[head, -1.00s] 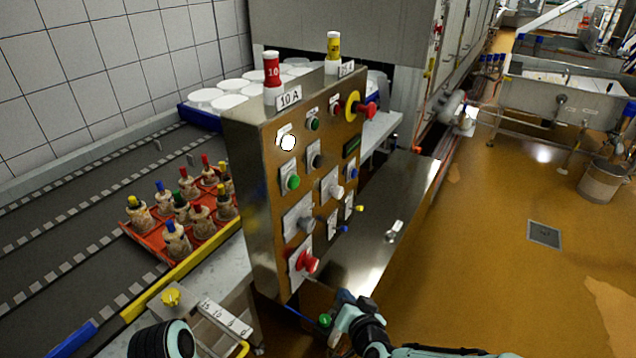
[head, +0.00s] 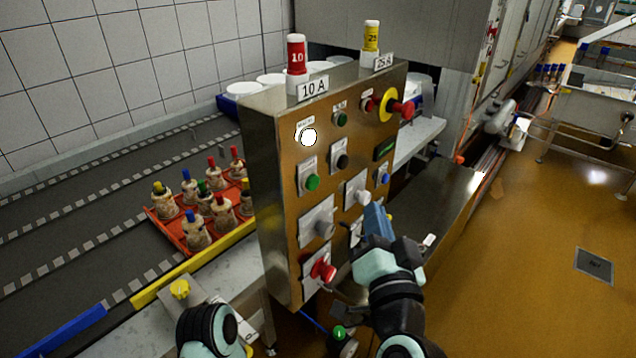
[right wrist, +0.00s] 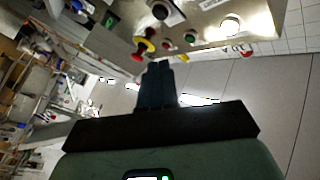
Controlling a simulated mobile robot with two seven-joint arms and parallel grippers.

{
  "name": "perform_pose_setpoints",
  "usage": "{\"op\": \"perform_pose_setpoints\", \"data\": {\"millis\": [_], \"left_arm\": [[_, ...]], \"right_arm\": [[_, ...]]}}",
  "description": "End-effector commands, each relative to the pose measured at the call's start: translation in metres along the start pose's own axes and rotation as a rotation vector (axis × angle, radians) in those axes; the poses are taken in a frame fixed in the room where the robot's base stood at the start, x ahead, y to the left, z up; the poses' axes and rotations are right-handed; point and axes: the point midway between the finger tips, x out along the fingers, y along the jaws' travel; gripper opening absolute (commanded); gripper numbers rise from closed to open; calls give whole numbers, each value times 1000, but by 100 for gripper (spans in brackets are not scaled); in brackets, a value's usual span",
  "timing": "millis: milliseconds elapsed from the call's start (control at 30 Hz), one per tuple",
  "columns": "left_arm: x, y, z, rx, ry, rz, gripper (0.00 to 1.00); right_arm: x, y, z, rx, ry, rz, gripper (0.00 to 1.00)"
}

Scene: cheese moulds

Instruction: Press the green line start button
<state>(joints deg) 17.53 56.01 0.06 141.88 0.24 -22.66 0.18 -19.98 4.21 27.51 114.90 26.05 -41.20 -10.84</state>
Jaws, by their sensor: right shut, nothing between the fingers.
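A steel control panel (head: 270,215) carries several buttons and switches. A bright green button (head: 312,183) sits on its left side, below a lit white lamp (head: 308,137). A darker green button (head: 341,119) is in the upper row and also shows in the right wrist view (right wrist: 190,37). The labels are too small to read, so I cannot tell which is line start. My right gripper (head: 374,210) is shut and empty, in front of the panel's lower right, right of and below the bright green button. Its fingers (right wrist: 160,68) point toward the panel's upper controls. My left gripper is out of view.
A conveyor (head: 80,235) with a red crate (head: 166,232) lies left.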

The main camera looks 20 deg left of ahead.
Motion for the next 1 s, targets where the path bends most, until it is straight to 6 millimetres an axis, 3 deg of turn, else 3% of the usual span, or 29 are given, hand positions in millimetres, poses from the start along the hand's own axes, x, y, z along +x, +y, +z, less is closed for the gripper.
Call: {"op": "perform_pose_setpoints", "data": {"millis": [267,633,1000], "left_arm": [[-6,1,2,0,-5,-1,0],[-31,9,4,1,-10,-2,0],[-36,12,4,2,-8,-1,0]], "right_arm": [[8,-6,5,1,-4,-1,0],[44,-32,30,1,-4,-1,0],[61,-44,45,0,-2,1,0]]}}
